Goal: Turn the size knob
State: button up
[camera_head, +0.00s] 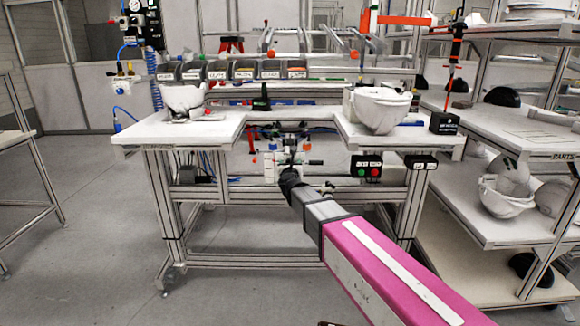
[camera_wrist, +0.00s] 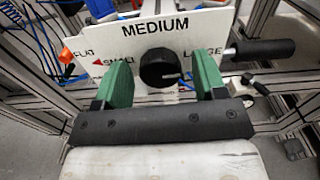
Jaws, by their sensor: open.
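The size knob (camera_wrist: 160,68) is round and black, on a white plate (camera_wrist: 195,22) lettered FLAT, SMALL, MEDIUM and LARGE. A pale line on the knob's face points right, toward the LARGE side. A red arrow mark shows beside SMALL. My gripper (camera_wrist: 163,64) is open, with one green finger left and one right of the knob. Gaps show between the fingers and the knob; I cannot tell how deep they reach around it. In the head view my arm reaches to the workbench's middle, where the knob is too small to make out.
A black handle (camera_wrist: 262,50) sticks out right of the plate. The white workbench (camera_head: 190,133) carries a helmet shell (camera_head: 183,97) at left and another (camera_head: 381,108) at right. A button box (camera_head: 366,166) hangs below. A parts shelf (camera_head: 500,220) stands at right.

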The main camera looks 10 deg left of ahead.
jog(key=c, duration=0.9)
